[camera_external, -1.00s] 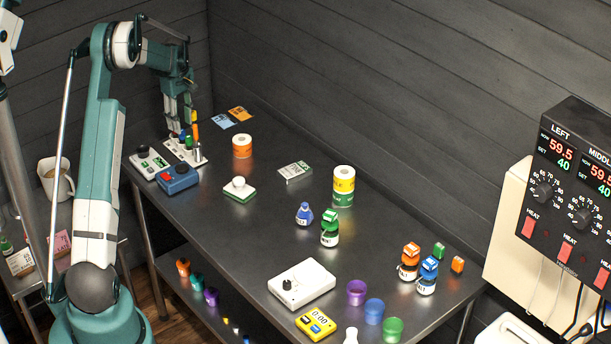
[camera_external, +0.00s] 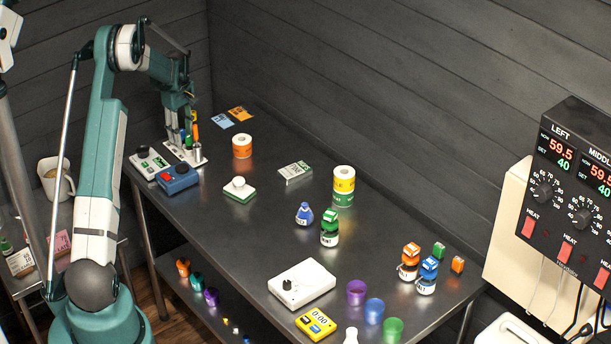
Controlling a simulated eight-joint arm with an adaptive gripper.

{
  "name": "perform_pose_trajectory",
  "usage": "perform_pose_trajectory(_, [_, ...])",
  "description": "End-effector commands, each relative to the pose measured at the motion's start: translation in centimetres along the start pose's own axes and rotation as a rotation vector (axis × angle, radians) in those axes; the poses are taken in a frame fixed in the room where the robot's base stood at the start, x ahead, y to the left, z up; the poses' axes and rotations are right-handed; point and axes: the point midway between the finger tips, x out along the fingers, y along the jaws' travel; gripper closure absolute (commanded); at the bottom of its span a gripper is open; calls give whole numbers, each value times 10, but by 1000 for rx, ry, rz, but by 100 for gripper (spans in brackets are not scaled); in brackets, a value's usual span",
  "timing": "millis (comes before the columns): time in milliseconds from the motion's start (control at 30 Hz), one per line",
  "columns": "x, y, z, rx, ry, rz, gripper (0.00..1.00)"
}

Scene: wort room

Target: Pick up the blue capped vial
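A vial with a blue and white cap (camera_external: 428,275) stands upright at the right end of the dark table, in front of an orange-capped vial (camera_external: 409,261). A small blue bottle (camera_external: 304,213) stands near the table's middle, beside a green-capped vial (camera_external: 330,227). My gripper (camera_external: 186,138) points down at the far left end of the table, over a white holder (camera_external: 194,157) with small blue and green items. It is far from the vials at the right. Its fingers are small and overlap the holder's items, so their opening and any contact are unclear.
A blue box with a red button (camera_external: 178,178) sits beside the holder. Open cups (camera_external: 374,311) line the front right edge.

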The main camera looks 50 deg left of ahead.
Motion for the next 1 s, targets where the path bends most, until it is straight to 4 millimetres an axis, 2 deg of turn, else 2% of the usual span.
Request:
perform_pose_trajectory(567, [2,0,0,0,0,0,66])
perform_pose_trajectory(800, [2,0,0,0,0,0,96])
perform_pose_trajectory(1000, [2,0,0,0,0,0,97])
